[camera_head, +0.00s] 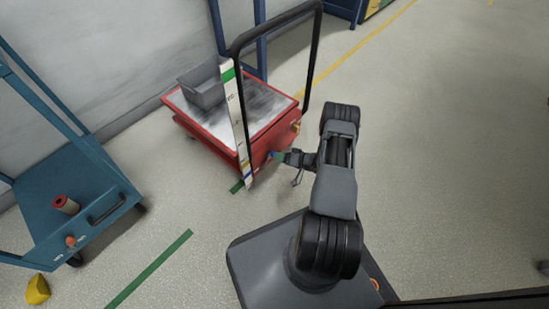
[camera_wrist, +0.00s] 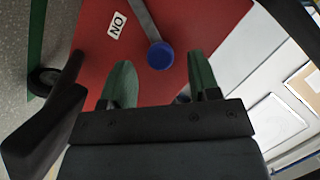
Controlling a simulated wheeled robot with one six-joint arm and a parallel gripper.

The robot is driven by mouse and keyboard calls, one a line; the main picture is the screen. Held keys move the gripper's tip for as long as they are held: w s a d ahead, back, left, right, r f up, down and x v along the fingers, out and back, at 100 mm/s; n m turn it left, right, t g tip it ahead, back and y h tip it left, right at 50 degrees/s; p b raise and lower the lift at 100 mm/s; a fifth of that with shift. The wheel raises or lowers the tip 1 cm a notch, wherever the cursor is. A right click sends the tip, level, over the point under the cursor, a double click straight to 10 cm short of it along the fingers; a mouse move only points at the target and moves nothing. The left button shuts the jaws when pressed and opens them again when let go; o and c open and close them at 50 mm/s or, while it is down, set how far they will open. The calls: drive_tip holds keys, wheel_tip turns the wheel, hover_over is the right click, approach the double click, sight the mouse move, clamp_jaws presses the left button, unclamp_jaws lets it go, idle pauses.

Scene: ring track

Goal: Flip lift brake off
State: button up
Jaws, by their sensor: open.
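The red lift cart (camera_head: 262,145) stands left of my arm in the head view, with a grey bin on its top and a black push handle. In the wrist view its red face (camera_wrist: 205,25) carries a white ON label (camera_wrist: 117,25) and the brake lever, a grey bar ending in a round blue knob (camera_wrist: 160,55). The ON label is left of the lever. My gripper (camera_wrist: 161,66) is open, its green fingers on either side of the knob's line; I cannot tell whether they touch it. In the head view my gripper (camera_head: 279,156) is close to the cart's side.
A blue cart (camera_head: 65,215) with a red spool stands at left, a yellow object (camera_head: 37,289) on the floor before it. A height scale (camera_head: 238,125) stands upright at the red cart.

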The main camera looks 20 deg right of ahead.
drive_tip(key=shift+b+x, duration=0.45)
drive_tip(key=shift+x, duration=1.3)
drive_tip(key=shift+c, duration=0.5)
clamp_jaws()
